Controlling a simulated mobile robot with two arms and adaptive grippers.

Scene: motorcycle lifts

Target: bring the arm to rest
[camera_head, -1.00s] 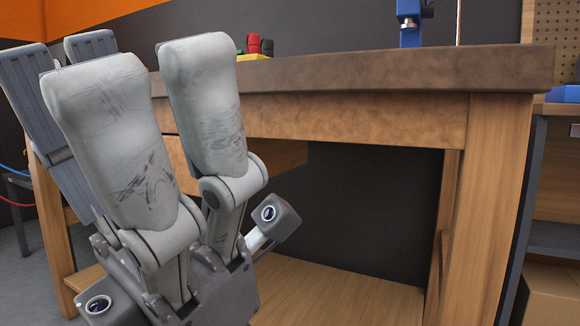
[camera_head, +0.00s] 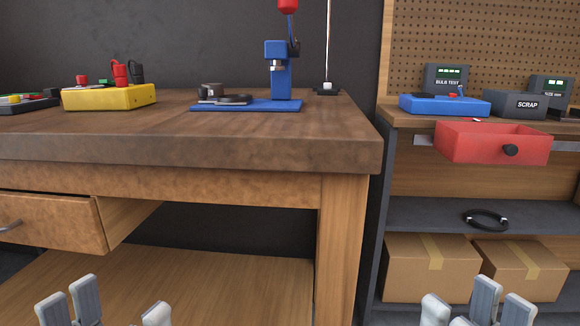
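My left gripper (camera_head: 115,304) is at the bottom left of the head view, in front of the workbench (camera_head: 190,150). Only its light grey fingertips show. They stand apart with nothing between them. My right gripper (camera_head: 466,304) is at the bottom right, in front of the shelf unit. Its fingertips also stand apart and empty. The rest of both grippers and both arms is below the picture's edge. Neither gripper appears to touch anything.
On the bench are a yellow box (camera_head: 108,97) and a blue press (camera_head: 281,77). A drawer (camera_head: 50,222) stands open at the left.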

